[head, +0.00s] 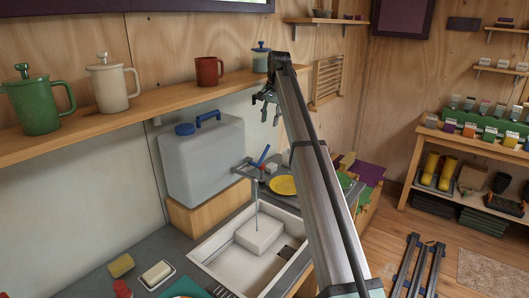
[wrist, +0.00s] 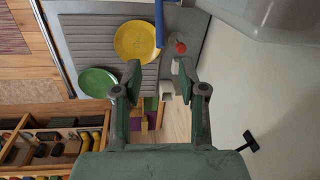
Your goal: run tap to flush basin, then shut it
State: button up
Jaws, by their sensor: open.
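The basin (head: 212,247) is a pale sink set in the grey counter in the head view, with a white block (head: 260,234) inside it. The tap (head: 249,171) stands at its far side, with a blue lever (head: 263,155) tilted upward. A thin bluish stream (head: 257,207) runs from the tap down to the white block. My gripper (head: 270,107) is open and empty, above and apart from the tap. In the wrist view my gripper (wrist: 158,72) has its fingers spread, with a blue bar (wrist: 159,22) beyond them, probably the lever.
A grey water container (head: 203,155) with a blue cap stands left of the tap. A yellow plate (head: 283,185) lies on the drainboard behind the basin. A shelf (head: 160,112) with mugs runs along the wall. My arm hides part of the counter's right side.

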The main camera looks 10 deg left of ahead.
aim_at(265, 153)
jog(key=f+p, duration=0.1)
jog(key=f, duration=0.4)
jog(key=a+f+p, duration=0.1)
jog(key=f, duration=0.4)
jog(key=a+f+p, duration=0.1)
jog(key=f+p, duration=0.1)
jog(key=f, duration=0.3)
jog(key=shift+w+f, duration=0.4)
grip_shut()
